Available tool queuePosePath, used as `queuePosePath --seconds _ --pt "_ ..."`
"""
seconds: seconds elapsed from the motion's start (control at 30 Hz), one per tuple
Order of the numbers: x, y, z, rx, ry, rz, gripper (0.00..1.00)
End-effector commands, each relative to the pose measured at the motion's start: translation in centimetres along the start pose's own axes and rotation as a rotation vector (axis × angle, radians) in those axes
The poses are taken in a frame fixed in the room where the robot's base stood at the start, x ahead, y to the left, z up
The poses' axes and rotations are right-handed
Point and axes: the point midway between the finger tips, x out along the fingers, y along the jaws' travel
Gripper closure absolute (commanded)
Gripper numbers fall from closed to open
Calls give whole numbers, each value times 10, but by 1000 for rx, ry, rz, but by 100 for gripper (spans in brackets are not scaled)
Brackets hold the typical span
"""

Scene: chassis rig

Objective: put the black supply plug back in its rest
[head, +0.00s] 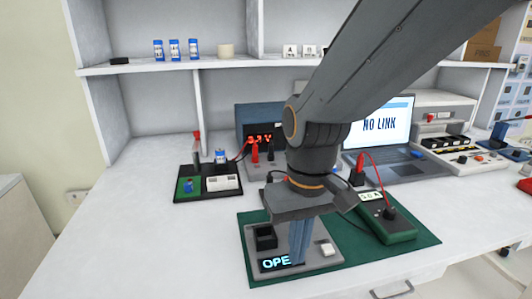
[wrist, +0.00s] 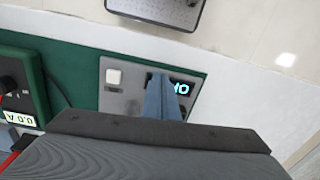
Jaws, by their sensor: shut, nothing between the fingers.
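My gripper (head: 298,240) is shut and empty, pointing down over the grey panel (head: 325,257) on the green mat. In the wrist view its closed blue-grey fingers (wrist: 160,97) cover part of the panel, beside its lit display (wrist: 181,87). A black plug (head: 271,150) and a red plug (head: 255,152) stand at the front of the supply (head: 258,120), which has a red readout. I cannot tell which spot is the black supply plug's rest. My arm hides part of the bench behind it.
A black tray (head: 207,195) with small parts stands left of the supply. A laptop (head: 396,165) reading "NO LINK" stands behind the meter box. A black box (head: 266,237) and a white button (head: 327,249) are on the panel. The bench's front left is clear.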

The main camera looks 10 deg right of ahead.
Motion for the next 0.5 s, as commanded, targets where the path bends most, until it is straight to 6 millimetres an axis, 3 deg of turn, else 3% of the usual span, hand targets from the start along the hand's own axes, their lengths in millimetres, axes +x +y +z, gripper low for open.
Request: queuePosePath --seconds 0.23,0.43,0.5 --pt "0 0 0 0 0 0 100" --pt "-9 1 0 5 7 2 66" --pt "-18 4 -2 10 17 4 64"
